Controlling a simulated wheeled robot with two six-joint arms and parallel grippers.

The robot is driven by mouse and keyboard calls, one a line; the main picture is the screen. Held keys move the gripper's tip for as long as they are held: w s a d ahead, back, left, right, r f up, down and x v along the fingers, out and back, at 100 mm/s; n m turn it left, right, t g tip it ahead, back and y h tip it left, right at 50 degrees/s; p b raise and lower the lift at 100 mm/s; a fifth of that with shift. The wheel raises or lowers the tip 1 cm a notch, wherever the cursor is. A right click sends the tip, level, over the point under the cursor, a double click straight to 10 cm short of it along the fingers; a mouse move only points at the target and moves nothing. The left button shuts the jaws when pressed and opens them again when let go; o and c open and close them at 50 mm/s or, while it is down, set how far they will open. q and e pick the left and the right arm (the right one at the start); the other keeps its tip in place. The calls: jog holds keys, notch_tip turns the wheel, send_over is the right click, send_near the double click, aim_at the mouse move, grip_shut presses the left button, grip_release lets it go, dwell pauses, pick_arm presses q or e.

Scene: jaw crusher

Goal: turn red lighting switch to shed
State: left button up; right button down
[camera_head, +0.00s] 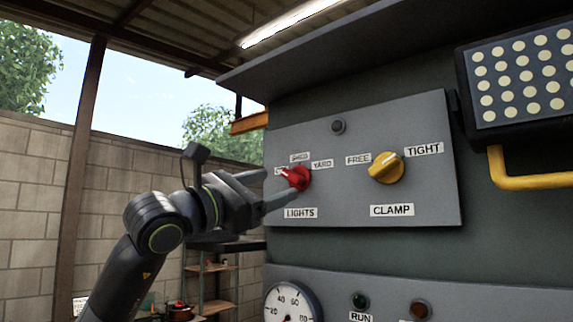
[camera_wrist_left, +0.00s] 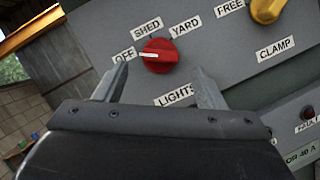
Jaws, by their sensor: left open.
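The red lights switch (camera_head: 297,178) is a round knob on the grey panel (camera_head: 340,212), above the LIGHTS label. Labels around it read OFF, SHED and YARD. In the left wrist view the red switch (camera_wrist_left: 160,56) has a white pointer mark turned toward OFF. My left gripper (camera_head: 276,190) is open in front of the switch. In the left wrist view its two fingertips (camera_wrist_left: 161,82) stand apart, lower left and lower right of the knob. I cannot tell whether either finger touches it. My right gripper is not in view.
A yellow clamp switch (camera_head: 386,168) sits right of the red one, between FREE and TIGHT. A yellow handle (camera_head: 530,181) and dotted board (camera_head: 520,75) are at the right. A gauge (camera_head: 291,304) and RUN light (camera_head: 360,300) are below. Open space lies left of the panel.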

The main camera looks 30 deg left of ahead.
aim_at(294, 177)
pick_arm(q)
jog(key=p+x, duration=0.2)
jog(key=x, duration=0.2)
jog(key=shift+w+d, duration=0.1)
jog(key=shift+w, duration=0.15)
jog(key=shift+c, duration=0.2)
jog(key=c, duration=0.9)
